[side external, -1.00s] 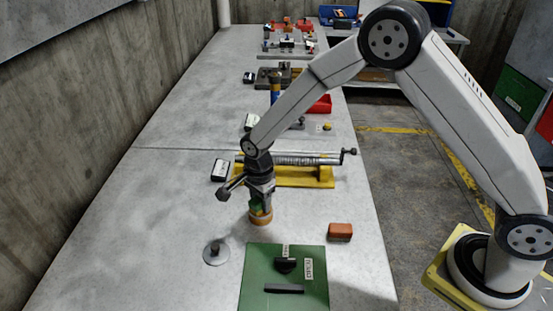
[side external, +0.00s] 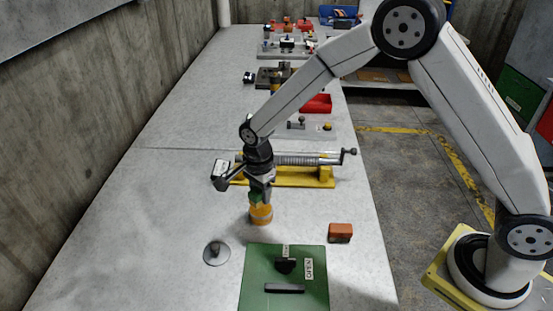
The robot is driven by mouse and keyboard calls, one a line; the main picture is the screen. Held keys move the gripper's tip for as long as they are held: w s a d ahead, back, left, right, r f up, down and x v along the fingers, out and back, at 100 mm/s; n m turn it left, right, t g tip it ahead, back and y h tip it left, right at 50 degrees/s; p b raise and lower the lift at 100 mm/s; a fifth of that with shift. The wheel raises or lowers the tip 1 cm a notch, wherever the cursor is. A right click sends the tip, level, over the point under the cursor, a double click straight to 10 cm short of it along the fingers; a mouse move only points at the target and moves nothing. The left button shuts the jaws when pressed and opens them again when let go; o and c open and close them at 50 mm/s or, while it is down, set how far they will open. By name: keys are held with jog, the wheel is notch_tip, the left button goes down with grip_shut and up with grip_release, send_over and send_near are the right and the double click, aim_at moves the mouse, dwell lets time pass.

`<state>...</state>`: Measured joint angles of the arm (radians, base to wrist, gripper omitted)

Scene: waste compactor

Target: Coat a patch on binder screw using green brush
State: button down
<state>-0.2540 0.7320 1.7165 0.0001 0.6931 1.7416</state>
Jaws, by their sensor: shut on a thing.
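My gripper (side external: 260,190) points down over the near part of the bench and is shut on the green brush (side external: 257,198). An orange-yellow cylinder (side external: 261,214) is directly below the green part; I cannot tell whether the brush is inside it or above it. The brush's lower end is hidden. The binder screw (side external: 297,160) is a grey threaded rod lying across a yellow frame (side external: 290,182), behind and to the right of my gripper. It has a crank handle at its right end. My wrist hides part of its left end.
A grey disc with a knob (side external: 216,253) lies at front left. A green panel (side external: 257,267) labelled OPEN is in front, and an orange-brown block (side external: 340,232) is at right. A red tray (side external: 318,103) and other fixtures stand farther back. The bench's left side is clear.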

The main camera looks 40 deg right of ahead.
jog(key=shift+r, duration=1.95)
jog(key=s+d+r+n, duration=0.1)
jog(key=s+d+n, duration=0.5)
jog(key=d+n, duration=0.6)
jog(key=shift+s+r+n, duration=0.15)
jog(key=shift+s+n, duration=0.2)
jog(key=shift+n, duration=2.15)
jog(key=w+d+r, duration=0.4)
jog(key=w+d, duration=0.4)
jog(key=w, duration=0.1)
jog(key=shift+w, duration=0.3)
